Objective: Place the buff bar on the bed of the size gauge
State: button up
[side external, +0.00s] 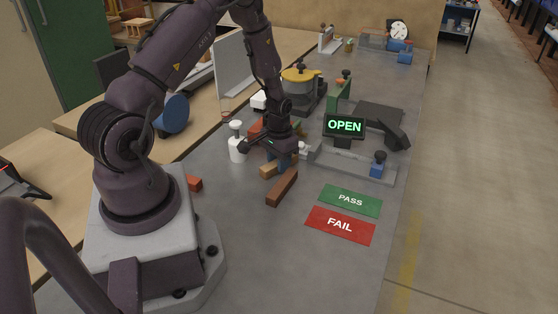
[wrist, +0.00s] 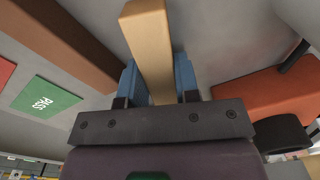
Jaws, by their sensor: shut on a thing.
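The buff bar (wrist: 150,50) is between the two blue fingers of my gripper (wrist: 158,85) in the wrist view, and its far end sticks out beyond them. In the side view my gripper (side external: 283,160) points down, with the end of the buff bar (side external: 268,171) showing at its left. I cannot tell whether the bar touches the table. The size gauge (side external: 345,167) stands to the right of my gripper, with a grey rail, a blue block and a display that reads OPEN (side external: 345,125). My gripper is apart from its display.
A brown bar (side external: 281,188) lies just in front of my gripper; it also shows in the wrist view (wrist: 62,38). Green PASS (side external: 350,200) and red FAIL (side external: 341,225) plates lie to the right. A white bottle-like object (side external: 236,147) stands at left. A small red-brown block (side external: 195,183) lies near my base.

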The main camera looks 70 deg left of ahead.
jog(key=o, duration=0.7)
jog(key=d+r+m+t, duration=0.1)
jog(key=d+r, duration=0.2)
jog(key=r, duration=0.7)
jog(key=d+r, duration=0.2)
jog(key=r, duration=0.9)
jog(key=s+d+r+m+t, duration=0.1)
jog(key=s+d+r, duration=0.2)
jog(key=d+r, duration=0.1)
jog(key=s+d+r+m+t, duration=0.1)
jog(key=s+d+r+t, duration=0.1)
jog(key=s+d+r, duration=0.2)
jog(key=s+d+r+m+t, duration=0.1)
jog(key=s+d+r, duration=0.3)
jog(key=d, duration=0.4)
jog(key=shift+d+r, duration=0.15)
jog(key=shift+r, duration=0.75)
jog(key=shift+o, duration=0.3)
jog(key=shift+s+d+m+t, duration=0.15)
jog(key=shift+s+m+t, duration=0.15)
jog(key=shift+s, duration=0.1)
